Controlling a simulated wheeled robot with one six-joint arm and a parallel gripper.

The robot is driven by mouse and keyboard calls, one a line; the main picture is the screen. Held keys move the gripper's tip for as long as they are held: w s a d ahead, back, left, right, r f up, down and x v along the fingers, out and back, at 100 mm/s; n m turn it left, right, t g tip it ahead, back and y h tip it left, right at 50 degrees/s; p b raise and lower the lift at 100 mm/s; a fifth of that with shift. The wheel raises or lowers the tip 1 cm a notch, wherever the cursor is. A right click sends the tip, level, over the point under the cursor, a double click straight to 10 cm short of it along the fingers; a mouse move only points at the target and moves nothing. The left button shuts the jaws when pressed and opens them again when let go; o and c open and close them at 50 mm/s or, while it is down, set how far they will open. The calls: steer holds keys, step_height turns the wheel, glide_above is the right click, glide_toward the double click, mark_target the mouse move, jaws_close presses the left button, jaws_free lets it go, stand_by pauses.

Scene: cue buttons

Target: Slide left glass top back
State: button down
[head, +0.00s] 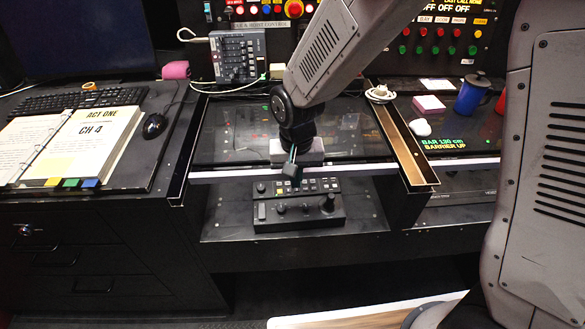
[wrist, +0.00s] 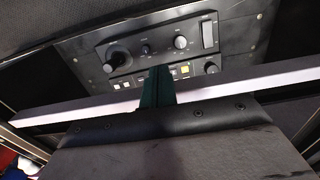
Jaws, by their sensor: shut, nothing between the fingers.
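The left glass top (head: 230,140) lies between two side rails, dark and see-through, with a pale bar (head: 222,175) along its front edge. The bar also crosses the wrist view (wrist: 60,113) at a slight tilt. My gripper (head: 292,180) is shut and empty, pointing down at the middle of the bar. In the wrist view its dark green fingers (wrist: 157,88) overlap the bar. I cannot tell whether they touch it. A black control panel (head: 300,212) with knobs and buttons sits uncovered in front of the bar; it also shows in the wrist view (wrist: 165,50).
A gold-edged rail (head: 405,150) runs along the right side, with a white coiled cable (head: 380,94) at its back end. A grey mixer (head: 238,57) stands behind the glass. An open binder (head: 75,145) and a mouse (head: 154,126) lie left. A blue mug (head: 472,95) stands right.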

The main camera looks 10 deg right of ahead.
steer(key=shift+w+d, duration=0.15)
steer(key=shift+w, duration=4.05)
steer(key=shift+w+d, duration=0.15)
steer(key=shift+w, duration=4.35)
steer(key=shift+w+d, duration=0.15)
steer(key=shift+w, duration=4.25)
steer(key=shift+w, duration=1.65)
steer(key=shift+s, duration=1.3)
steer(key=shift+r, duration=4.5)
